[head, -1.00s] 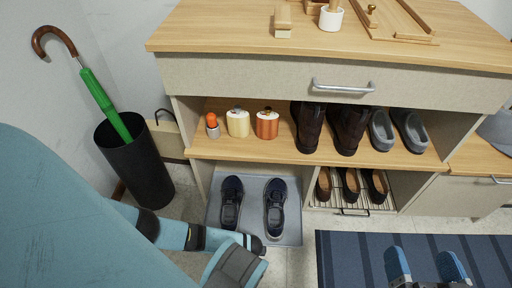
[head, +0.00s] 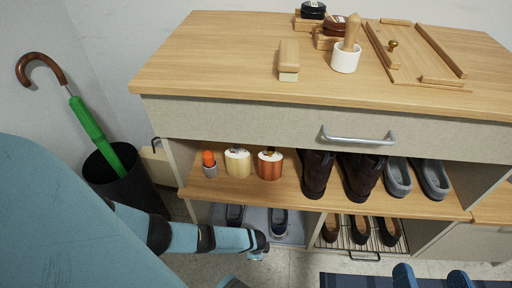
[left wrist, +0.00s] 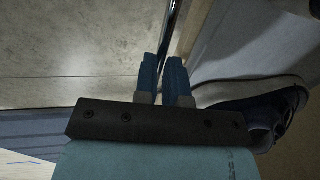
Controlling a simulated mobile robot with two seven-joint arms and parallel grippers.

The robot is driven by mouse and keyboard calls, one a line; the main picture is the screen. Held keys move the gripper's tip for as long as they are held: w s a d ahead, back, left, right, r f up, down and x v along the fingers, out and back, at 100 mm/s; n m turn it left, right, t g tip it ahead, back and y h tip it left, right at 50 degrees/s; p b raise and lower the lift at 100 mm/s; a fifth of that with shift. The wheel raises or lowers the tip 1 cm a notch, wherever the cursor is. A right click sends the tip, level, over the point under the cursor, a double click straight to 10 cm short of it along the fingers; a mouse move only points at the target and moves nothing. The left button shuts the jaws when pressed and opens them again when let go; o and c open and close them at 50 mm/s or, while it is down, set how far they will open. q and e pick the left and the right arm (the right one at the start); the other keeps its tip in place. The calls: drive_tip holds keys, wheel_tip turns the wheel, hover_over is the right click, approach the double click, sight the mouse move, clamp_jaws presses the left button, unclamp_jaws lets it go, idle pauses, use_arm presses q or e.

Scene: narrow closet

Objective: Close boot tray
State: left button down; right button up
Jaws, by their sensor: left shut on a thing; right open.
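The boot tray (head: 258,215) is a shallow grey tray in the lower left compartment of the cabinet. It carries a pair of navy sneakers (head: 279,223), now partly hidden under the shelf above. My left gripper (head: 258,252) is low at the tray's front. My right gripper (head: 431,277) is open and empty at the bottom right, over the blue mat.
The wooden cabinet has a drawer with a metal handle (head: 357,137). A wire shoe rack (head: 364,256) is right of the tray. A black umbrella stand (head: 125,185) stands left. The striped blue mat (head: 345,281) lies in front, with bare floor (head: 290,265) beside it.

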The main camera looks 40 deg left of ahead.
use_arm(q)
drive_tip(key=shift+w+a, duration=0.2)
drive_tip(key=shift+w, duration=0.05)
use_arm(e)
drive_tip(key=shift+f, duration=0.15)
use_arm(q)
drive_tip(key=c, duration=1.3)
unclamp_jaws()
drive_tip(key=shift+o, duration=0.5)
use_arm(e)
drive_tip(key=shift+f, duration=0.2)
use_arm(q)
drive_tip(key=shift+s+d+r+p, duration=0.1)
drive_tip(key=shift+r+p, duration=0.35)
drive_tip(key=shift+r, duration=0.05)
wheel_tip(320, 180, up, 12)
drive_tip(key=s+d+p, duration=0.1)
drive_tip(key=s+p, duration=0.1)
drive_tip(key=p, duration=0.5)
drive_tip(key=shift+r+p, duration=0.25)
drive_tip(key=shift+p, duration=0.1)
use_arm(e)
wheel_tip(320, 180, up, 8)
drive_tip(key=d+m+t, duration=0.1)
drive_tip(key=t, duration=0.2)
drive_tip(key=shift+d+h, duration=0.2)
drive_tip(key=shift+h, duration=0.2)
